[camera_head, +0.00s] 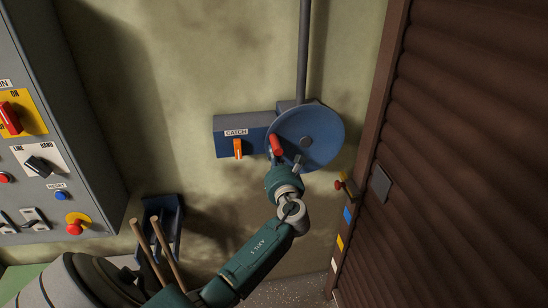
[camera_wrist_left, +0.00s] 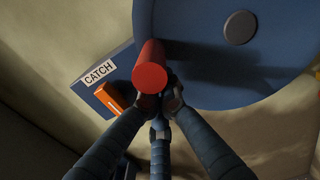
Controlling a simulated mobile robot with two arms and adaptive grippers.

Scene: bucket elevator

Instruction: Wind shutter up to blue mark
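A blue crank wheel (camera_head: 318,128) with a red handle (camera_head: 276,145) is mounted on the wall. My left gripper (camera_head: 285,163) is at this handle from below. In the left wrist view its fingertips (camera_wrist_left: 161,104) draw close together at the lower side of the red handle (camera_wrist_left: 150,68); whether they clamp it is unclear. Left of the wheel is a blue box labelled CATCH with an orange lever (camera_head: 238,149) pointing down. The brown slatted shutter (camera_head: 470,150) fills the right side. Its frame carries a blue mark (camera_head: 348,215), a yellow mark (camera_head: 340,242) and a white mark (camera_head: 334,265). My right gripper is out of view.
A grey control panel (camera_head: 75,130) with switches and buttons stands at the left. A blue holder (camera_head: 165,215) with wooden sticks (camera_head: 150,245) hangs below. A red-knobbed fitting (camera_head: 342,185) is on the shutter frame, with a grey plate (camera_head: 381,184) beside it. A grey pipe (camera_head: 304,50) rises above the wheel.

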